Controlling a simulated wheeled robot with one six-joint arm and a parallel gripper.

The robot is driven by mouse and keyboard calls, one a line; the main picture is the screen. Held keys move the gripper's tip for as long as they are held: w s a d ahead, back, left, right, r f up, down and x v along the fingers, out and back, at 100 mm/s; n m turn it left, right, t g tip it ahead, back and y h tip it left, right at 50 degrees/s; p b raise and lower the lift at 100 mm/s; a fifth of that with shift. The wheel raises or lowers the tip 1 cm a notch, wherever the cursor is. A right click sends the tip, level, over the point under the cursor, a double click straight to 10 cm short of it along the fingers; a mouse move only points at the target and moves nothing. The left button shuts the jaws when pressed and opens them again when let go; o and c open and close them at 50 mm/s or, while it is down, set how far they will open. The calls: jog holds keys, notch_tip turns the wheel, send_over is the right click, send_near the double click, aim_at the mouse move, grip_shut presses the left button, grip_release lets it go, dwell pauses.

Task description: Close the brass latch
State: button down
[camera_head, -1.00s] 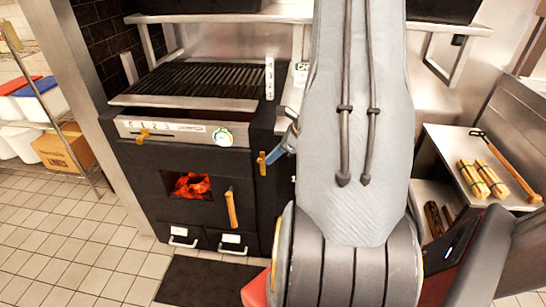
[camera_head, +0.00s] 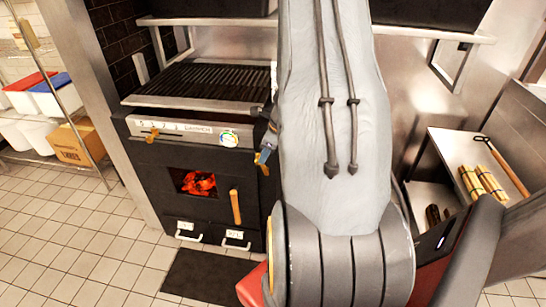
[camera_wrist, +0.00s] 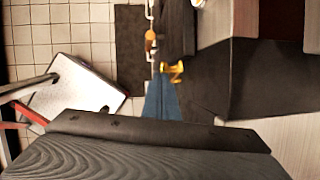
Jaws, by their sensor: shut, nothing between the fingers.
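The brass latch (camera_head: 264,169) is on the right side of the black oven front, right of the oven door and its glowing window (camera_head: 198,183). In the wrist view the latch (camera_wrist: 173,70) shows as a bent yellow piece beside the dark oven body. My gripper (camera_head: 263,156) is shut and empty, its blue fingers right at the latch and partly covering it. In the wrist view my gripper (camera_wrist: 160,82) ends just below and left of the latch; I cannot tell whether they touch. The door's wooden handle (camera_head: 235,207) hangs upright.
A grill grate (camera_head: 205,80) and a dial gauge (camera_head: 229,139) are above the oven door. A steel side table (camera_head: 455,150) with wood bundles stands at right. A dark mat (camera_head: 205,275) lies on the floor in front. My arm hides the area right of the oven.

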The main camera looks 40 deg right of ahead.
jog(key=w+a+f+b, duration=0.1)
jog(key=w+a+f, duration=0.1)
jog(key=w+a+f+b, duration=0.2)
jog(key=w, duration=0.1)
jog(key=w+a+f+b, duration=0.1)
jog(key=w+a+b, duration=0.1)
jog(key=w, duration=0.1)
jog(key=shift+w+f, duration=0.15)
jog(key=shift+f, duration=0.25)
jog(key=shift+r, duration=0.15)
dwell(1.4)
jog(key=w+a+r+p, duration=0.1)
jog(key=a+r+p, duration=0.2)
jog(key=r, duration=0.9)
jog(key=shift+a+r+p, duration=0.3)
jog(key=shift+p, duration=0.25)
jog(key=shift+d, duration=0.15)
